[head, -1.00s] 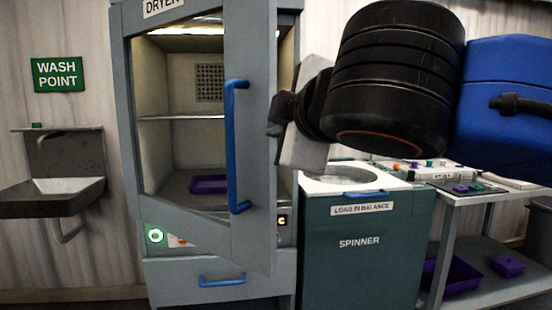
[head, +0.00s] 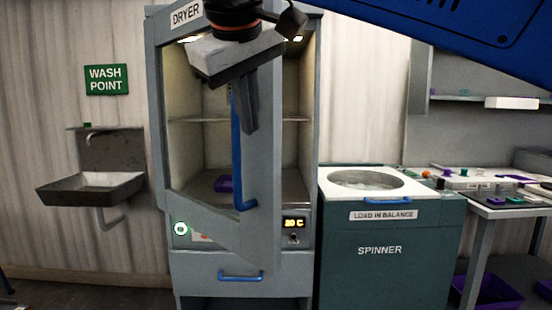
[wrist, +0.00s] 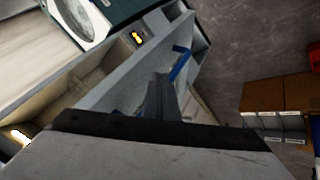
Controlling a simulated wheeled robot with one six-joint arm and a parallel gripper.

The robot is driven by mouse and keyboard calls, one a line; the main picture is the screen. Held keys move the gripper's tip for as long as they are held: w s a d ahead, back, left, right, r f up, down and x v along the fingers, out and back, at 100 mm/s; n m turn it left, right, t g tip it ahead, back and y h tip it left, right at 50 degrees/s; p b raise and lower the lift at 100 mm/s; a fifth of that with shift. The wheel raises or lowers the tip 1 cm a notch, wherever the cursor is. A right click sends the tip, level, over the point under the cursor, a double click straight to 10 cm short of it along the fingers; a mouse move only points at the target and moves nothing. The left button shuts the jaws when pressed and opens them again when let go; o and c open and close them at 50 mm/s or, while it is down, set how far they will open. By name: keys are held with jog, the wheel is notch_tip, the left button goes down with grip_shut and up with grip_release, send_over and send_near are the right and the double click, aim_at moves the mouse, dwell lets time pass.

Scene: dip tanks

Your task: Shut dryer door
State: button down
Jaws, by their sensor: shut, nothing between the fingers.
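The grey dryer (head: 155,140) stands against the wall in the head view, its lit inside showing. Its framed door (head: 273,150) stands open, swung out toward me, with a long upright blue handle (head: 238,160) on it. My gripper (head: 250,130) is shut and empty. It points down in front of the upper part of the door and hides the top of the handle. In the wrist view the shut fingers (wrist: 160,98) lie beside the door (wrist: 115,75), and the blue handle (wrist: 180,65) shows past them. I cannot tell whether they touch the door.
A purple tray (head: 224,184) lies inside the dryer. The spinner (head: 385,250) stands close on the right, with a worktable beyond it. A wash basin (head: 90,188) hangs on the wall at left. Floor between basin and dryer is clear.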

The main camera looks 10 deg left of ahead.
jog(key=shift+a+f, duration=0.15)
jog(key=shift+a, duration=0.05)
send_near(256, 174)
jog(key=x, duration=0.4)
jog(key=shift+w+a+f, duration=0.2)
jog(key=shift+f, duration=0.05)
jog(key=shift+w+d, duration=0.1)
jog(key=shift+w, duration=0.05)
